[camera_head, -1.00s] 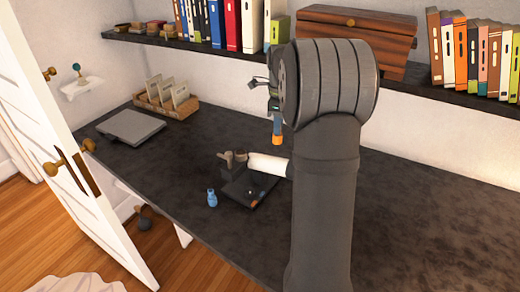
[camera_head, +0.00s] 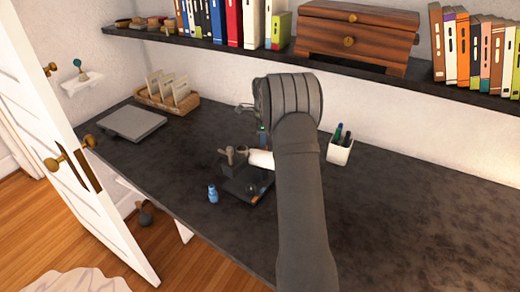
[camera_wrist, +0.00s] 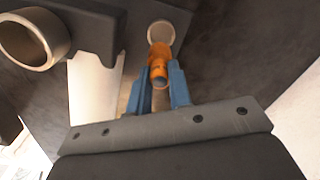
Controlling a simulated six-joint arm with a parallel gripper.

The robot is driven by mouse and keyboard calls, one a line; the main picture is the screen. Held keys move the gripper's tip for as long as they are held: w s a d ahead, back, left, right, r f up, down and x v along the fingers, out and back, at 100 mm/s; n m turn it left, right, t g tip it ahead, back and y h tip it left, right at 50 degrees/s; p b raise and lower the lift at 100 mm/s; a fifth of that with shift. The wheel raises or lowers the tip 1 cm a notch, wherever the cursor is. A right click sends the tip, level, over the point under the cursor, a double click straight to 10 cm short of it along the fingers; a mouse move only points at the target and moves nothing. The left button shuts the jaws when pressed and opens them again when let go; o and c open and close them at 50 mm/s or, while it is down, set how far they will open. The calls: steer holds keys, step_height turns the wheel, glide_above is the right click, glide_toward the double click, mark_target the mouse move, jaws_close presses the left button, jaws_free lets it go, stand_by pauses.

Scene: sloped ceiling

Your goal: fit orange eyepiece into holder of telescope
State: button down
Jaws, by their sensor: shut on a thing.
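The orange eyepiece (camera_wrist: 158,62) is between the blue fingers of my gripper (camera_wrist: 159,78) in the wrist view. Its far end overlaps a pale round ring (camera_wrist: 161,31), which looks like the holder; I cannot tell whether it is inside or only in front. The white telescope tube (camera_head: 260,159) lies on its dark mount on the desk; it also shows in the wrist view (camera_wrist: 94,95), left of my fingers. In the head view my arm hides the eyepiece and most of my gripper, which is low at the telescope.
A white pen cup (camera_head: 340,151) stands right of my arm. A laptop (camera_head: 131,123) and a card rack (camera_head: 170,100) are at the left. The shelf (camera_head: 220,50) overhangs the back. The right of the desk is clear.

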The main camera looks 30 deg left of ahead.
steer(key=shift+a+f, duration=0.45)
steer(key=shift+a, duration=0.25)
steer(key=shift+f, duration=2)
steer(key=c, duration=1.4)
jaws_free()
step_height(320, 180, up, 12)
steer(key=shift+r, duration=0.1)
